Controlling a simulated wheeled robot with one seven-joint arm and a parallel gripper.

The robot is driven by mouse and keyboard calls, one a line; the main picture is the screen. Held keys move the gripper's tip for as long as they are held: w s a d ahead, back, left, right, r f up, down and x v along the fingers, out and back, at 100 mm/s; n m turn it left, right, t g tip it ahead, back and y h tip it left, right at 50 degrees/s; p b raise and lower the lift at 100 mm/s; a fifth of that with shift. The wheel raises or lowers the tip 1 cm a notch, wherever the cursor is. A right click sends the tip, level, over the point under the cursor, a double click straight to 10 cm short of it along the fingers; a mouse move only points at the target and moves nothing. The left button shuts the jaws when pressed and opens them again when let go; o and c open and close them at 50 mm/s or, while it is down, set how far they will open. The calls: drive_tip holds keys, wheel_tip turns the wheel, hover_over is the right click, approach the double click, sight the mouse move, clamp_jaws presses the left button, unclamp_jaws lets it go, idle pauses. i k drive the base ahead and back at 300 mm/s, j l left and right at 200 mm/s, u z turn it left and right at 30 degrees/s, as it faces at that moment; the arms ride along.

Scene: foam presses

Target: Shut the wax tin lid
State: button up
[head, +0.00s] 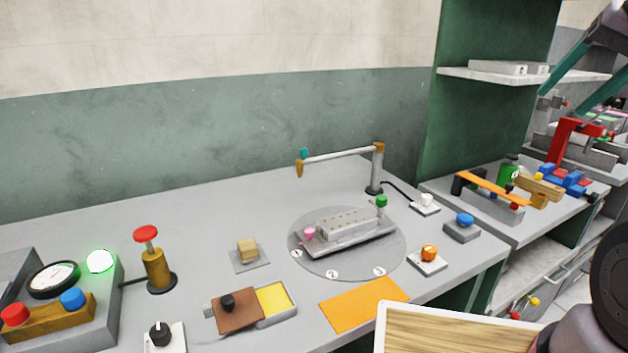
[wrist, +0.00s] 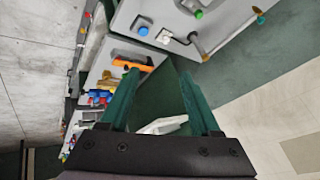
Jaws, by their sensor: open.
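The wax tin (head: 291,314) sits on the grey bench near the front centre in the head view. Yellow wax (head: 273,297) shows in its right part. Its brown lid (head: 245,318), with a black knob (head: 228,302), lies over the left part, so the tin is partly uncovered. My gripper (head: 562,104) is at the upper right of the head view, far from the tin. It is open and empty, with two green fingers apart in the wrist view (wrist: 158,76). The tin does not show in the wrist view.
An orange mat (head: 363,303) lies right of the tin. A round plate (head: 345,268) with a metal press is behind it. A black dial (head: 160,335) and a red-topped post (head: 155,268) stand to the left. A wood-topped panel (head: 450,335) is at the front right.

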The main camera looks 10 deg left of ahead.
sight(238, 309)
drive_tip(key=k+u, duration=0.1)
drive_tip(key=u, duration=0.9)
drive_tip(key=i+u, duration=0.1)
drive_tip(key=u, duration=0.7)
drive_tip(key=k+l, duration=0.05)
